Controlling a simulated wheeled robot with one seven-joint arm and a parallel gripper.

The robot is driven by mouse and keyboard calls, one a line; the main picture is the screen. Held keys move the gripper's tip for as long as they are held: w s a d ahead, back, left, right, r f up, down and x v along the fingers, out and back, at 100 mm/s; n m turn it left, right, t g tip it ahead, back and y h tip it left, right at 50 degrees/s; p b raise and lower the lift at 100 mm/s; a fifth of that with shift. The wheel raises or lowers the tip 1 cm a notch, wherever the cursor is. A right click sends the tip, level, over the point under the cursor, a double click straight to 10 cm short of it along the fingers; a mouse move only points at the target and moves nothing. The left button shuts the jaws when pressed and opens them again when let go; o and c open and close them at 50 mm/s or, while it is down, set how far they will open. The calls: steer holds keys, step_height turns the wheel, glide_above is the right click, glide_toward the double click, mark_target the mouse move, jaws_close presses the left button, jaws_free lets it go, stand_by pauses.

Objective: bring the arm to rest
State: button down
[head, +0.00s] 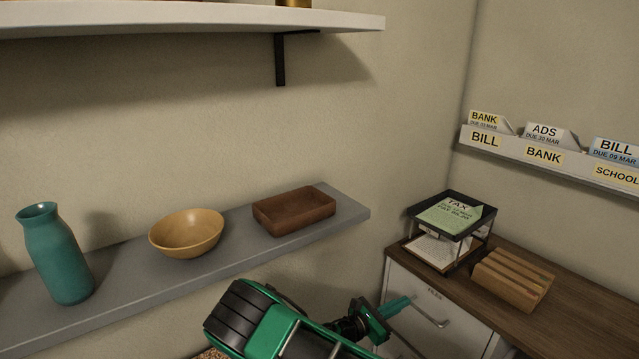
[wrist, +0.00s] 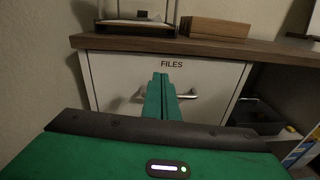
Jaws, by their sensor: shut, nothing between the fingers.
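My arm is green and black and reaches in from the bottom of the head view. My gripper (head: 397,306) is in front of the white file drawer (head: 432,302) under the wooden desk top. In the wrist view my gripper (wrist: 161,84) has its two green fingers together with nothing between them. Behind the fingers is the drawer front (wrist: 116,75), labelled FILES, with a metal handle (wrist: 187,95). The fingers overlap the handle in the picture; I cannot tell whether they touch it. The drawer looks closed.
A grey shelf (head: 130,305) at left holds a teal vase (head: 55,255), a yellow bowl (head: 187,233) and a brown tray (head: 294,211). On the desk (head: 567,312) stand a paper tray (head: 484,221) and a slotted wooden block (head: 513,278). A letter rack (head: 560,165) hangs on the right wall.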

steer(key=s+d+r+m+g+y, duration=0.8)
steer(key=s+d+r+m+g, duration=0.3)
steer(key=s+d+r+m, duration=0.5)
steer(key=s+a+r+m+t+y, duration=0.1)
steer(key=s+a+r+m+y, duration=0.1)
steer(key=s+r+m, duration=0.4)
steer(key=s+a+r+m+t+y, duration=0.1)
steer(key=s+r+m+y, duration=0.4)
steer(key=s, duration=1.1)
steer(key=shift+a+r+m+t+y, duration=0.3)
steer(key=shift+a+r+m+t, duration=0.15)
steer(key=shift+m, duration=0.65)
steer(key=shift+s+d, duration=0.1)
